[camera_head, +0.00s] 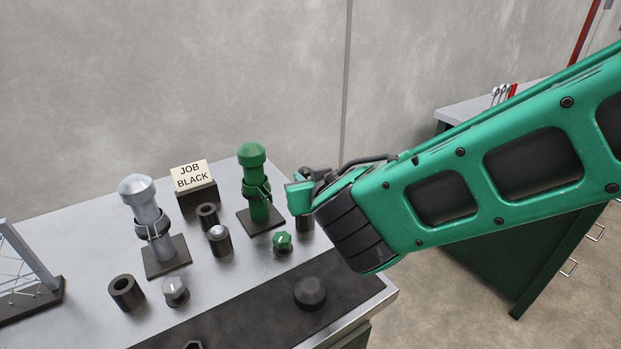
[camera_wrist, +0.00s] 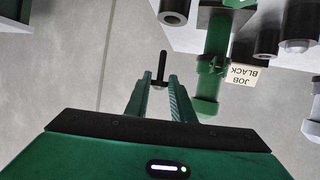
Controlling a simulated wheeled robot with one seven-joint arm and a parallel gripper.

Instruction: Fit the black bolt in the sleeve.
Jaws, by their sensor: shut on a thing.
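My gripper (camera_wrist: 158,78) is shut on a slim black bolt (camera_wrist: 162,66), held between the fingertips in the wrist view. The bolt is apart from everything on the bench, with plain wall behind it. In the head view my gripper (camera_head: 298,190) is above the bench's right part, and the bolt cannot be made out. A dark hollow sleeve (camera_head: 305,227) stands just below my gripper, partly covered; it also shows in the wrist view (camera_wrist: 172,17). Other dark sleeves stand at the front left (camera_head: 126,293) and behind (camera_head: 208,217). One sleeve (camera_head: 219,243) has a silver top.
A green post (camera_head: 250,178) and a silver post (camera_head: 146,215) stand upright in clamps. A sign (camera_head: 190,176) reads "JOB BLACK". Green (camera_head: 282,242), grey (camera_head: 175,291) and black (camera_head: 310,293) knobs are near the front. A truss frame (camera_head: 28,270) is at left.

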